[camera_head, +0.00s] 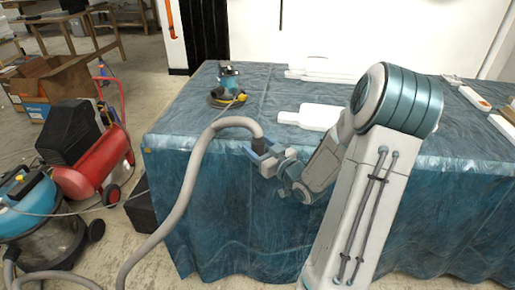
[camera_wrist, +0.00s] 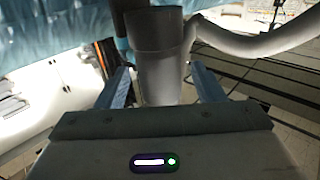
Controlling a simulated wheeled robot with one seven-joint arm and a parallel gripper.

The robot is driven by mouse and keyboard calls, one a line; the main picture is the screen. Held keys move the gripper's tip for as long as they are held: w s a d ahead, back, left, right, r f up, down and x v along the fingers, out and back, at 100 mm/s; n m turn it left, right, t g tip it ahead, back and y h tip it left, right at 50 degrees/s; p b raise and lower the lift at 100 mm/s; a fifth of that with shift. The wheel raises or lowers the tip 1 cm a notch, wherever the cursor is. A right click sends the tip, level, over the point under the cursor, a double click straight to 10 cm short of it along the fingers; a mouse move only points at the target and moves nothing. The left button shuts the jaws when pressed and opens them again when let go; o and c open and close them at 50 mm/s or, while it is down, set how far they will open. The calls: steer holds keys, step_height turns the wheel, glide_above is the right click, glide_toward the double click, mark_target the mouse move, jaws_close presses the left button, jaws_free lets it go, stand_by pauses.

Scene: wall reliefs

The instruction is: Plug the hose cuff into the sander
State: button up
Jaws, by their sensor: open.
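The sander (camera_head: 229,80), blue with a dark round base, stands on the covered table near its far left edge. The grey hose (camera_head: 188,185) rises from the floor, arches over the table's front edge and ends in a dark grey hose cuff (camera_head: 257,144). My gripper (camera_head: 258,158) is at the cuff by the front edge, away from the sander. In the wrist view the cuff (camera_wrist: 157,50) stands between the two blue fingers of my gripper (camera_wrist: 162,78). The fingers are apart, with visible gaps beside the cuff. The cuff's lower end is hidden behind the gripper body.
The table (camera_head: 180,125) has a crinkled blue cover. White reliefs (camera_head: 318,116) lie near my arm and at the back. A blue vacuum (camera_head: 40,215) and a red compressor (camera_head: 95,165) stand on the floor at left. The tabletop between cuff and sander looks clear.

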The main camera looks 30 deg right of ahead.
steer(key=shift+w+a, duration=0.1)
steer(key=shift+w, duration=0.4)
steer(key=c, duration=1)
steer(key=shift+c, duration=0.2)
